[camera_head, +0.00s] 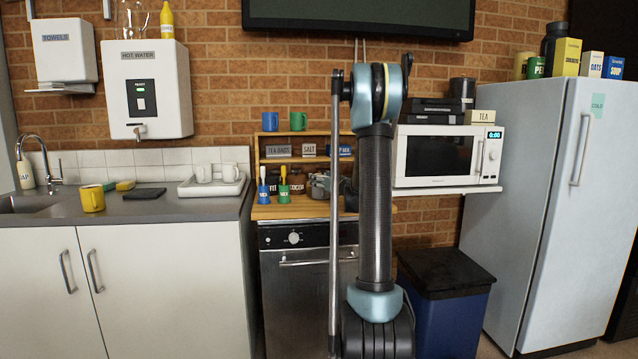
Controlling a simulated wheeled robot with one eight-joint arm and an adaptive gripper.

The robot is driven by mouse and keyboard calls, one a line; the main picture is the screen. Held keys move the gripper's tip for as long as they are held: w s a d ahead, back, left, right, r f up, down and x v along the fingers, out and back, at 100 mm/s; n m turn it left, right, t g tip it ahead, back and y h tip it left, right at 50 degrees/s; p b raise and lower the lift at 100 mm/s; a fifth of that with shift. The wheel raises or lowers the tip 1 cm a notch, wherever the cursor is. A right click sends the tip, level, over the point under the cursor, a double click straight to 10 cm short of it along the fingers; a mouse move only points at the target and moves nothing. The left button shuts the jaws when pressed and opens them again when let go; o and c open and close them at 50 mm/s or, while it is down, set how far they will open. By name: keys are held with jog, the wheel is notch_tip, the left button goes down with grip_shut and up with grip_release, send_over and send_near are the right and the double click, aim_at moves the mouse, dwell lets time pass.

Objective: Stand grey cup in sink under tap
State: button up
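The sink (28,204) is a steel basin let into the counter at the far left, cut off by the picture's edge. Its curved chrome tap (40,158) stands at the back. I see no cup that is clearly the grey one. A small greyish vessel (320,186) stands on the wooden worktop beside my arm, partly hidden; I cannot tell whether it is a cup. A dark cylindrical container (462,88) stands above the microwave. My arm rises through the middle of the view, and my gripper is not in view.
A yellow mug (92,198), a sponge (125,185) and a dark flat item (145,193) lie right of the sink. Two white cups sit on a white tray (212,187). Blue (270,122) and green (298,121) mugs top the shelf. A microwave (447,156) and fridge (537,200) stand right.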

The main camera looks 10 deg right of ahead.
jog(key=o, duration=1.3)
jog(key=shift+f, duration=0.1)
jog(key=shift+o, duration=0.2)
